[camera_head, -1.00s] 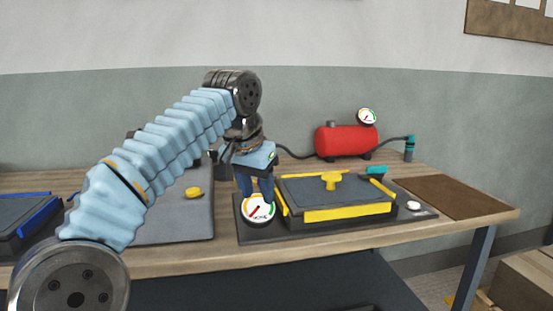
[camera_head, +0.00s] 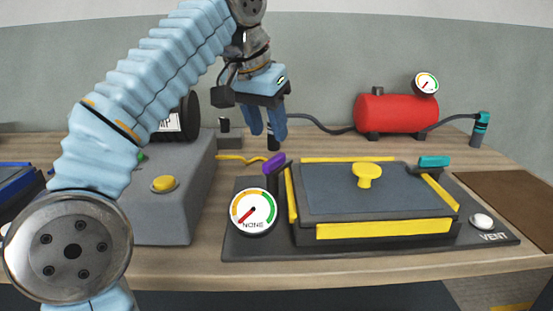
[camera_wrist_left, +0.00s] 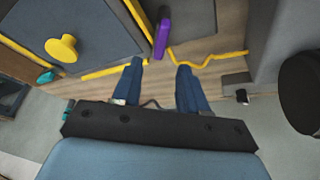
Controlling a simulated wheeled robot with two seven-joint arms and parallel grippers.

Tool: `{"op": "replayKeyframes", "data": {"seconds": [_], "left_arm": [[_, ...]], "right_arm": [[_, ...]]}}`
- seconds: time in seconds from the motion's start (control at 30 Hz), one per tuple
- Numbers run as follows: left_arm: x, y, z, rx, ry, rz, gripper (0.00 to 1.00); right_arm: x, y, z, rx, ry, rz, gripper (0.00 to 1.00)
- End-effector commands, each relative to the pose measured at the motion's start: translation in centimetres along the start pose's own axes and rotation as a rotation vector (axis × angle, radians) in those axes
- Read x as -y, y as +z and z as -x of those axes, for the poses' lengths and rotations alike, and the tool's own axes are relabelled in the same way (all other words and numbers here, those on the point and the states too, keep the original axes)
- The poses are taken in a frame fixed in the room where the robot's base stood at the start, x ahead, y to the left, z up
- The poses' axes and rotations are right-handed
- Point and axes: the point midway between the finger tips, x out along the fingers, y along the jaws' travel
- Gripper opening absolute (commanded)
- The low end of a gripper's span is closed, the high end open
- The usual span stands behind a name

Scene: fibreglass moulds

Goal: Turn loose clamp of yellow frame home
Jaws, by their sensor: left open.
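The yellow-edged frame (camera_head: 382,228) lies on a dark base plate (camera_head: 240,248), with a grey lid and yellow knob (camera_head: 367,174) on top. A purple clamp handle (camera_head: 274,163) is at its back left corner and shows in the left wrist view (camera_wrist_left: 162,36). A teal clamp handle (camera_head: 433,162) is at the back right corner. I cannot tell from their angles which clamp is loose. My left gripper (camera_head: 267,138) is open and empty, fingers down, above and behind the purple handle. In the left wrist view, the handle lies beyond the fingertips (camera_wrist_left: 160,68), apart from them. My right gripper is out of view.
A gauge reading NONE (camera_head: 253,210) sits at the plate's front left, a VENT button (camera_head: 482,222) at its right. A grey box with a yellow button (camera_head: 164,184) stands left. A red tank (camera_head: 397,113) with hose stands behind. A yellow hose (camera_head: 240,158) runs left.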

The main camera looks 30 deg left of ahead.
Motion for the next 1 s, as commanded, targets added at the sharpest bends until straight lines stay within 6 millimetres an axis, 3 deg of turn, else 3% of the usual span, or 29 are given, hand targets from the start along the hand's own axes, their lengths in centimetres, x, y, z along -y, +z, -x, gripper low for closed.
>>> {"op": "replayKeyframes", "data": {"seconds": [0.03,0.1,0.3,0.73,1.0], "left_arm": [[0.1,0.3,-1.7,0.003,-0.001,0.001,0.43],[0.0,0.2,-3.2,0.002,-0.001,0.0,0.43],[0.0,0.1,-6.0,-0.001,0.0,0.0,0.43],[0.0,0.0,-7.0,-0.002,0.0,-0.001,0.43],[0.0,0.0,-7.0,-0.002,0.0,-0.001,0.01]], "right_arm": [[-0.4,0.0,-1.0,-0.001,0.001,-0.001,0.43],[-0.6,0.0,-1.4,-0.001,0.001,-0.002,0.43],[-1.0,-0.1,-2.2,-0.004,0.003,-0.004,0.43],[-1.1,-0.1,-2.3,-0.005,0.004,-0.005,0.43],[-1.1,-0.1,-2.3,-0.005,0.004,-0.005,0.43]]}}
